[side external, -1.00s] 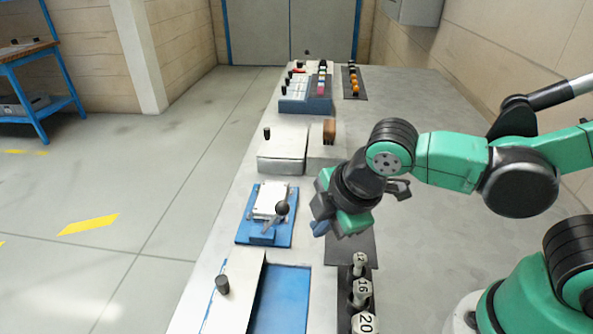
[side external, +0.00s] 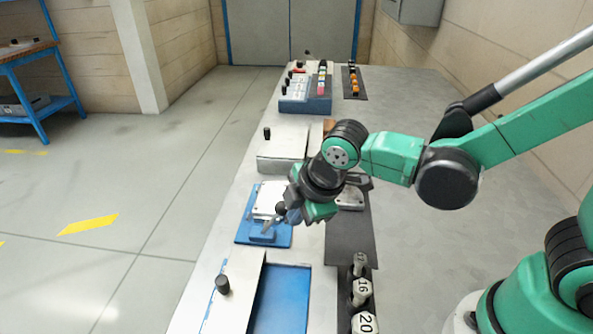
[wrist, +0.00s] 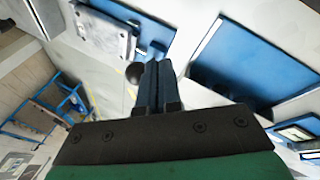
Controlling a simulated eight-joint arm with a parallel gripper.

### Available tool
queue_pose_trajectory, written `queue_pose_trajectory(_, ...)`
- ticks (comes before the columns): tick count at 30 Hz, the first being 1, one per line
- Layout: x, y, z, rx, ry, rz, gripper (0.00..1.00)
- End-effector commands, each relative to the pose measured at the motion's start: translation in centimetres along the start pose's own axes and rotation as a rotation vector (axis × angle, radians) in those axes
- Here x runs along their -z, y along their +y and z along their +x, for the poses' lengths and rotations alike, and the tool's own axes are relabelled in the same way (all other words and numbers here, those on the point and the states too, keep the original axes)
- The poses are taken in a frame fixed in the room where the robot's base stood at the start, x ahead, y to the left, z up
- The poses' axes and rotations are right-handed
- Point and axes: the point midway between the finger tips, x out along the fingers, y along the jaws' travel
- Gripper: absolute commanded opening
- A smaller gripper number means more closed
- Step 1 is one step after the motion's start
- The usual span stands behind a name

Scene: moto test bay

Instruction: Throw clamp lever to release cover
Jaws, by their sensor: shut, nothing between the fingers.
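The clamp fixture is a blue base plate (side external: 247,231) with a white cover (side external: 267,197) on it. The clamp lever (side external: 268,226) is a grey arm at the near side, leaning up to the right. Its dark ball knob lies close to my gripper (side external: 292,214) and is partly hidden there. In the wrist view my gripper (wrist: 157,82) has its two dark fingers together, with nothing between them. The knob (wrist: 134,72) shows just left of the fingertips; I cannot tell if they touch. The cover (wrist: 103,31) is at the upper left there.
A blue recessed tray (side external: 283,298) and a black knob (side external: 222,285) are nearer the camera. Numbered weights (side external: 361,291) stand in a row at the right. A grey box (side external: 280,162) and a button panel (side external: 305,103) lie farther along the bench.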

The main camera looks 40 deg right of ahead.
Motion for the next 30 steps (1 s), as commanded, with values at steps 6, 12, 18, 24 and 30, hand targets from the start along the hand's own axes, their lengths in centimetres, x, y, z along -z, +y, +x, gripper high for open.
queue_pose_trajectory(6,0.2,0.1,-0.1,0.012,-0.017,-0.007,0.0)
queue_pose_trajectory(12,0.5,0.3,-0.2,0.031,-0.049,-0.016,0.0)
queue_pose_trajectory(18,0.8,0.5,-0.2,0.047,-0.072,-0.024,0.0)
queue_pose_trajectory(24,1.3,0.9,-0.3,0.075,-0.116,-0.041,0.0)
queue_pose_trajectory(30,2.4,1.6,-0.5,0.137,-0.213,-0.073,0.0)
